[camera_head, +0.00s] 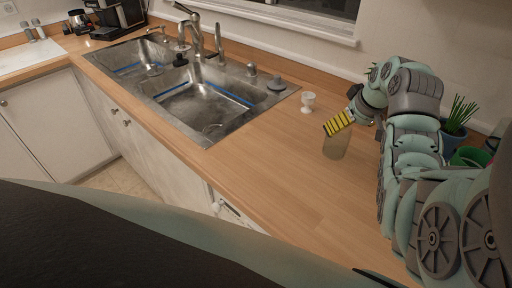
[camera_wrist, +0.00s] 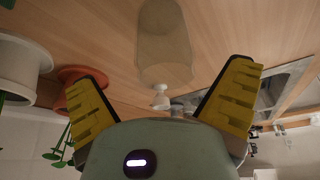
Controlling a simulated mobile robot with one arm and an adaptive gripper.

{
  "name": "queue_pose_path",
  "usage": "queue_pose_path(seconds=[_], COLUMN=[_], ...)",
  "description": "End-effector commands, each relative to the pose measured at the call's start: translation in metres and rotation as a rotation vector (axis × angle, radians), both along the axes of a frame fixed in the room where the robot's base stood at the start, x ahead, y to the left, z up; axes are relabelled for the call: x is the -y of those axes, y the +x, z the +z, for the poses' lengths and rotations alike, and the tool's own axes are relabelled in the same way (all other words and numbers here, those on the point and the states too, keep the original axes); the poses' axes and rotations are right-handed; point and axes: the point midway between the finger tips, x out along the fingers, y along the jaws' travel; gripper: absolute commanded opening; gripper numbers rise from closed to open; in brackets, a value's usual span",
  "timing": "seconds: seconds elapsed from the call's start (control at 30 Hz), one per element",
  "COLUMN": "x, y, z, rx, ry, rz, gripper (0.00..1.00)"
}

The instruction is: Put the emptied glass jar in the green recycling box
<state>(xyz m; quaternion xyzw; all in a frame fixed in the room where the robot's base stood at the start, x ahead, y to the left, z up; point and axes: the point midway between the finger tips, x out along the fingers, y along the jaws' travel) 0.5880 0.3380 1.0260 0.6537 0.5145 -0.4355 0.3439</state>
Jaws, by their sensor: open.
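A translucent, tan-looking glass jar (camera_head: 335,146) stands upright on the wooden counter, right of the sink. In the wrist view the jar (camera_wrist: 165,48) lies ahead of the fingers, about midway between them. My gripper (camera_head: 338,124) is open, its yellow fingers close to the top of the jar. The wrist view shows my gripper's two fingers (camera_wrist: 155,85) spread apart with nothing between them. A green rim (camera_head: 468,157) shows at the right, partly hidden by my arm; I cannot tell whether it is the recycling box.
A small white cup (camera_head: 307,102) stands behind the jar. A steel double sink (camera_head: 207,101) with taps lies to the left. A potted plant (camera_head: 456,128) stands behind my arm at the right. The counter in front of the jar is clear.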

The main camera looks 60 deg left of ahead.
Motion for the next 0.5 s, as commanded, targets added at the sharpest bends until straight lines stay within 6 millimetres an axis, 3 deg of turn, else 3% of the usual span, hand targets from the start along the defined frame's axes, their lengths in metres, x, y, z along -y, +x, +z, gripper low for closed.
queue_pose_path(seconds=[0.5], x=[-0.021], y=[-0.002], z=[-0.038], rx=[-0.003], ry=[-0.002], rz=[0.007], gripper=[1.0])
